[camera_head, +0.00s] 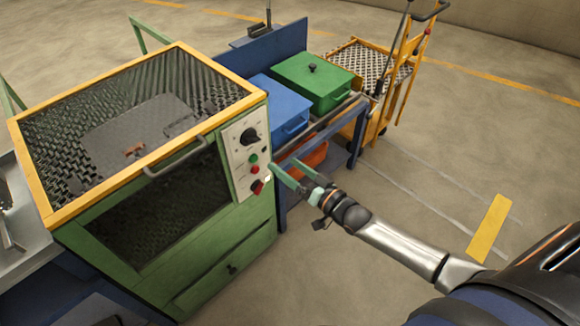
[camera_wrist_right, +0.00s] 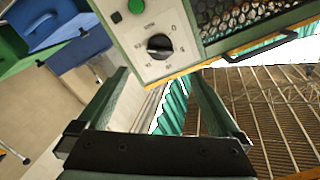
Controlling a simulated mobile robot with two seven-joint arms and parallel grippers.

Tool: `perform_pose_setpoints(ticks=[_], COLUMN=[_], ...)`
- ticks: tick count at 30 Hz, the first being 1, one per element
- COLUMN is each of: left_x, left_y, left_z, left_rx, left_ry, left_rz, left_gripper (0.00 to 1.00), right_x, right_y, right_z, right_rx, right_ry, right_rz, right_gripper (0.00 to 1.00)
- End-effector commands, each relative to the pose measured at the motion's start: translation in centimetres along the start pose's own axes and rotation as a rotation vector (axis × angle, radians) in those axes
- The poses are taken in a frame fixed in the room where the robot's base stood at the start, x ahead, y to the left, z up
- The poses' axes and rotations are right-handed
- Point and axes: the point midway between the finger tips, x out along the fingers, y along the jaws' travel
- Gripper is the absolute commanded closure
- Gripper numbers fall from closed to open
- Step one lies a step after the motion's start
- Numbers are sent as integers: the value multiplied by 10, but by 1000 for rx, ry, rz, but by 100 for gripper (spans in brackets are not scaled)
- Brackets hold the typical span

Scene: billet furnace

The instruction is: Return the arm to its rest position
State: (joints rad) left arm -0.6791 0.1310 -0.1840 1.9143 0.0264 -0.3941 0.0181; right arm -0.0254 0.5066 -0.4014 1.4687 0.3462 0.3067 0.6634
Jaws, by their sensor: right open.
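My right arm (camera_head: 400,242) reaches in from the lower right of the head view, stretched toward the furnace. Its gripper (camera_head: 284,165) is open and empty, with two green fingers pointing at the control panel (camera_head: 246,152) on the furnace's right front. The fingertips are close to the panel's lower right edge; I cannot tell whether they touch it. In the right wrist view the open fingers (camera_wrist_right: 160,75) stand apart with nothing between them, and the panel's black dial (camera_wrist_right: 159,46) is just beyond. My left gripper is not in view.
The green furnace (camera_head: 225,262) has a yellow-framed mesh top and a front handle (camera_head: 175,157). Right of it, a blue bench (camera_head: 355,130) carries a blue bin (camera_head: 280,105) and a green lidded box (camera_head: 312,80). A yellow cart (camera_head: 400,85) stands behind. Open floor lies at front right.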

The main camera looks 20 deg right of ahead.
Motion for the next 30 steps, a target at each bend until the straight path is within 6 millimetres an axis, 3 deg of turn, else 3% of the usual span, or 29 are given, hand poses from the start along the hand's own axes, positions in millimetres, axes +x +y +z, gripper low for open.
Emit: perform_pose_setpoints(ticks=[19, 23, 30], left_x=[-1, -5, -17], left_y=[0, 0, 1], left_z=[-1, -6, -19], left_rx=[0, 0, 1], left_ry=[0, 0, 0], left_rz=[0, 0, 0], left_gripper=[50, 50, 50], right_x=[-5, -24, -111], right_y=[-2, -15, -50], right_z=[4, 35, 116], right_rx=[-4, -43, -235], right_ry=[-9, -87, -392], right_rz=[5, 49, 205], right_gripper=[0, 0, 0])
